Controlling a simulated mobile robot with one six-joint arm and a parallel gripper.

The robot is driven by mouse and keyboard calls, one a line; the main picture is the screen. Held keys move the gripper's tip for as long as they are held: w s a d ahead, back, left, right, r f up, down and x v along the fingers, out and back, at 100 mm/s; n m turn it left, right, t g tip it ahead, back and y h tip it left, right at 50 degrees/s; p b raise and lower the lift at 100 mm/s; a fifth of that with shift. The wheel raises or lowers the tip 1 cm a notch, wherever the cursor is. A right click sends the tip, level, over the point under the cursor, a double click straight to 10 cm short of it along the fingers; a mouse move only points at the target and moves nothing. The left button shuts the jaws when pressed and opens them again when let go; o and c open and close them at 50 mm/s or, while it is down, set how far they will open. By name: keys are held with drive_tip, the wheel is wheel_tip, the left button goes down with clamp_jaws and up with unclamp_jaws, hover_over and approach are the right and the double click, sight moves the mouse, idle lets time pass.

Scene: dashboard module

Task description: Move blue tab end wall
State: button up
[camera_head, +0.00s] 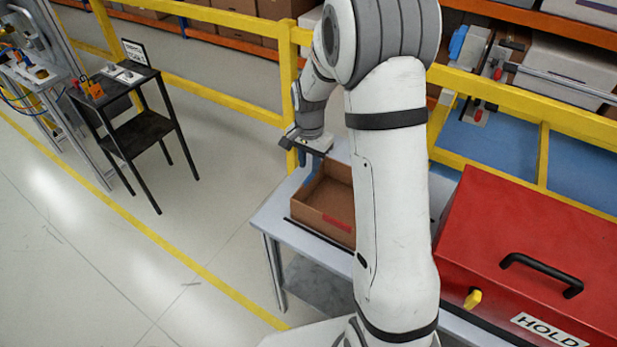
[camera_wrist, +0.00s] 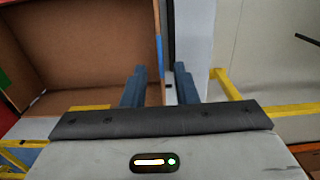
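An open brown cardboard box (camera_head: 325,222) stands on a light table, with a red patch on its near side. In the wrist view the box (camera_wrist: 80,45) fills the upper left. A narrow blue tab (camera_wrist: 158,58) shows on its right-hand wall; in the head view I cannot make the tab out from my blue fingers. My gripper (camera_wrist: 160,78) is open, with one finger on the box's inner side and the other on the outer side of that wall. In the head view my gripper (camera_head: 312,170) is over the box's far left end. I cannot tell whether either finger touches.
The table (camera_head: 268,216) has little bare room left of the box. A red case (camera_head: 520,235) marked HOLD, with a black handle, stands at right. A yellow rail (camera_head: 290,75) runs behind. A black stand (camera_head: 140,130) stands at left across open floor.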

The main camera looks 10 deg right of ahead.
drive_tip(key=p, duration=0.1)
hover_over(309, 194)
drive_tip(key=f, duration=0.8)
drive_tip(key=shift+w, duration=0.25)
clamp_jaws()
idle(1.0)
